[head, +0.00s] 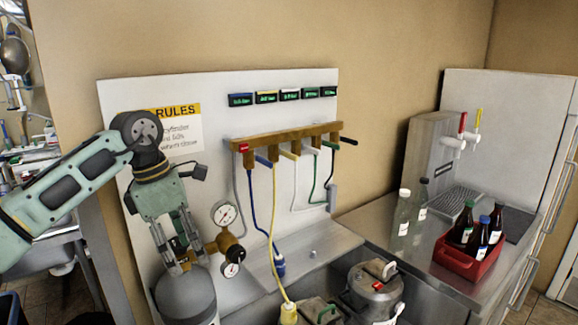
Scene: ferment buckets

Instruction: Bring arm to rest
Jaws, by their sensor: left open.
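My left arm comes in from the left, bent at the elbow in front of the white back panel (320,90). My left gripper (186,268) points down and is open, its fingertips just above or beside the top of a grey gas cylinder (187,295). A brass regulator (228,244) with two round gauges sits right of the fingers. I cannot tell whether the fingers touch the cylinder or its valve. My right gripper is not in view.
A wooden manifold (285,141) with coloured taps and hanging hoses is on the panel. Metal kegs (375,285) stand below it. On the right counter are clear bottles (401,215), a red crate (468,262) of dark bottles and a tap dispenser (430,150).

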